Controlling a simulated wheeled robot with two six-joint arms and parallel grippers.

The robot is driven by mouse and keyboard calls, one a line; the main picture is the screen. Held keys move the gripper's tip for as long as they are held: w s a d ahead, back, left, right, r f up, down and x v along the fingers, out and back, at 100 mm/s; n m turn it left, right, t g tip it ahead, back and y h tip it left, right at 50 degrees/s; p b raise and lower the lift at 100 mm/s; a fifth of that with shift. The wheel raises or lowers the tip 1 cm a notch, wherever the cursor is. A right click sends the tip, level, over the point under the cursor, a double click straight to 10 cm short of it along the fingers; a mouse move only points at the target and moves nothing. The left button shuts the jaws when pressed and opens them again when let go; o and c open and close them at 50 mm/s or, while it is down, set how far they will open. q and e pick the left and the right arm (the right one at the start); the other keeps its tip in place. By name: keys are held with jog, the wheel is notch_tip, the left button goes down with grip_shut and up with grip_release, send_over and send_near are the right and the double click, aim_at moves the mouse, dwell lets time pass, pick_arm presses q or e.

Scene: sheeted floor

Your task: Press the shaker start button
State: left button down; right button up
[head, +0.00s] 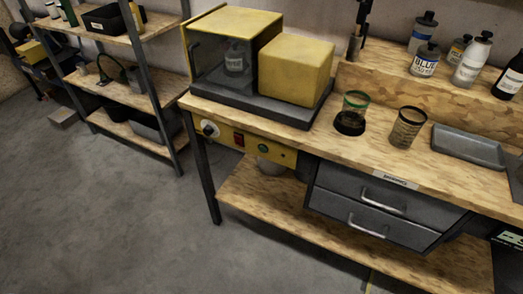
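A yellow machine (222,20) with a dark window and a grey base stands at the left end of the workbench; it appears to be the shaker. A bottle shows behind its window. Under the bench top is a yellow control panel (225,139). The panel carries a round dial (209,128) at the left, a red switch (239,139) in the middle and a small green button (262,148) at the right. No label is readable, so I cannot tell for certain which is the start button. Neither of my grippers is in view.
A green-rimmed cup (355,103), a dark-rimmed cup (407,127) and a grey tray (468,146) are on the workbench (333,146). Several bottles stand on the raised back shelf. Drawers (386,196) hang below. Shelving (122,93) stands left; the floor (105,220) in front is clear.

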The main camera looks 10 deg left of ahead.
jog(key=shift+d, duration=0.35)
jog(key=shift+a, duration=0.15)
